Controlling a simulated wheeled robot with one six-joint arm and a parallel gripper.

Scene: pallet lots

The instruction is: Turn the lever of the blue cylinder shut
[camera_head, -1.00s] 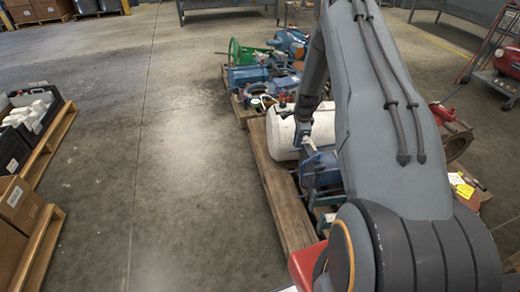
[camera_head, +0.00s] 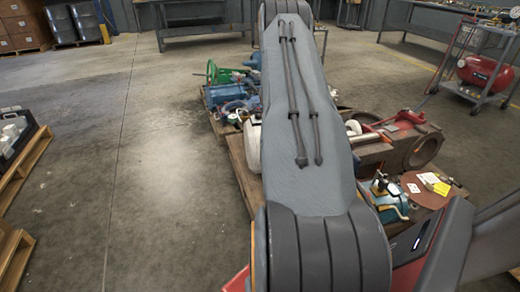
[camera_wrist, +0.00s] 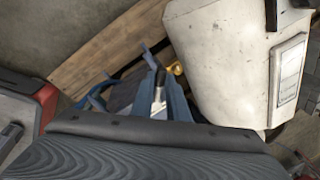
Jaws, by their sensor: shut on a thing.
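Blue metal parts (camera_wrist: 176,98) show in the middle of the wrist view, with a narrow steel-coloured piece (camera_wrist: 159,88) between them and a small yellow fitting beside it. I cannot tell whether these belong to the blue cylinder or its lever. A small teal-blue object (camera_head: 388,208) with brass-coloured and pale fittings sits on the right of the pallet in the head view. My arm hides the middle of the pallet there. A dark part of my own body fills the bottom of the wrist view. My gripper's fingertips do not show in either view.
A white tank (camera_wrist: 222,62) stands close at the upper right of the wrist view, beside a wooden pallet board (camera_wrist: 100,55). Rusty castings (camera_head: 395,150) and blue machinery (camera_head: 228,95) crowd the pallet. A cart with a red compressor (camera_head: 485,73) stands right.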

